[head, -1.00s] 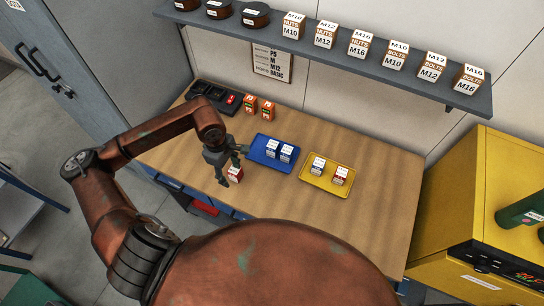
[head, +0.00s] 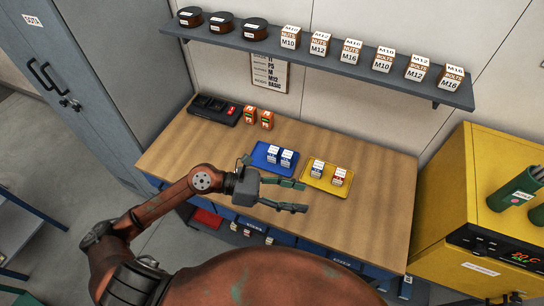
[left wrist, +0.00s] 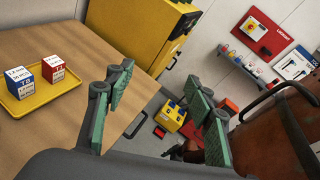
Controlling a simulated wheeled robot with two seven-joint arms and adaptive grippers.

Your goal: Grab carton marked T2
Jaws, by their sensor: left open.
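No label that I can read for certain says T2. A blue-and-white carton (head: 318,167) and a red-and-white carton (head: 339,176) stand on the yellow tray (head: 322,185). In the left wrist view the blue-and-white carton (left wrist: 20,83) and red-and-white carton (left wrist: 53,69) show at the left, outside the fingers. Two blue-and-white cartons (head: 272,154) (head: 287,158) stand on the blue tray (head: 258,163). My left gripper (head: 300,196) is open and empty, over the bench front, left of and nearer than the yellow tray. My right gripper is not in view.
Two orange cartons (head: 250,115) (head: 267,120) stand by a black holder (head: 208,110) at the bench's back left. A shelf (head: 330,62) carries several cartons and dark spools. A yellow cabinet (head: 440,200) stands right. The bench's right part (head: 385,205) is clear.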

